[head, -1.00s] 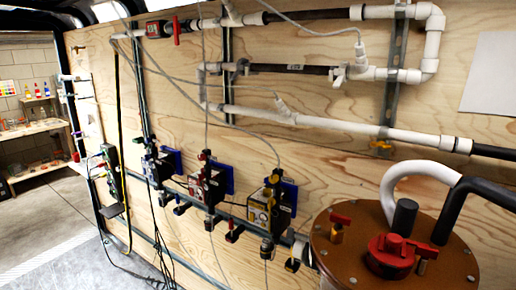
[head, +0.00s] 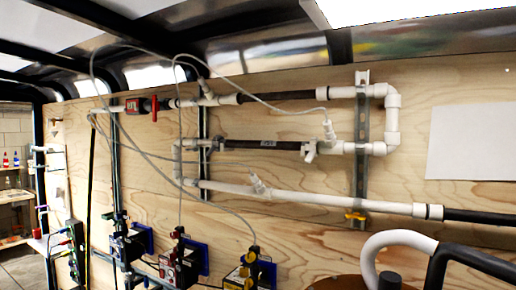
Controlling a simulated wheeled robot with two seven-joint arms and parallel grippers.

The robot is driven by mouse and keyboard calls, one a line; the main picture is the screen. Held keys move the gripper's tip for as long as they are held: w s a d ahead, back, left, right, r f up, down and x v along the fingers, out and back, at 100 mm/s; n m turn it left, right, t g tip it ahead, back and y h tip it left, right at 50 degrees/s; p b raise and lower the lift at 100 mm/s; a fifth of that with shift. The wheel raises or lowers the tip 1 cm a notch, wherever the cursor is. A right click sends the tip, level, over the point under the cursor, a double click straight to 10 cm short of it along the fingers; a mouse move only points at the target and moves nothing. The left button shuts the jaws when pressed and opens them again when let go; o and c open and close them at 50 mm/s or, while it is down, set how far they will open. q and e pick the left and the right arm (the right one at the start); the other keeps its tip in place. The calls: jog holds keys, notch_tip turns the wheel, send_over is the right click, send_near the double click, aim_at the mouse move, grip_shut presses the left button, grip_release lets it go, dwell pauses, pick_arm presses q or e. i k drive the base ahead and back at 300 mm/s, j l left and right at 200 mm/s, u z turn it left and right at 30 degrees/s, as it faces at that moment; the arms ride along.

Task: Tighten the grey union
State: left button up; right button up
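A greyish fitting (head: 217,145) sits at the left end of the middle dark pipe section (head: 262,144); it may be the grey union, but it is too small to tell for sure. A white fitting with small wings (head: 310,150) sits at the right end of that section. Whether either fitting is tight cannot be seen. Neither of my grippers is in view.
White pipes (head: 330,198) run along a plywood wall (head: 300,220), with a red-handled valve (head: 142,106) at upper left. Thin grey hoses hang in front. Pumps (head: 180,262) line the lower left. A white and a black curved pipe rise at lower right.

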aim_at(215, 140)
jog(key=i+j, duration=0.45)
jog(key=j, duration=0.15)
jog(key=i+j, duration=0.45)
jog(key=j, duration=0.1)
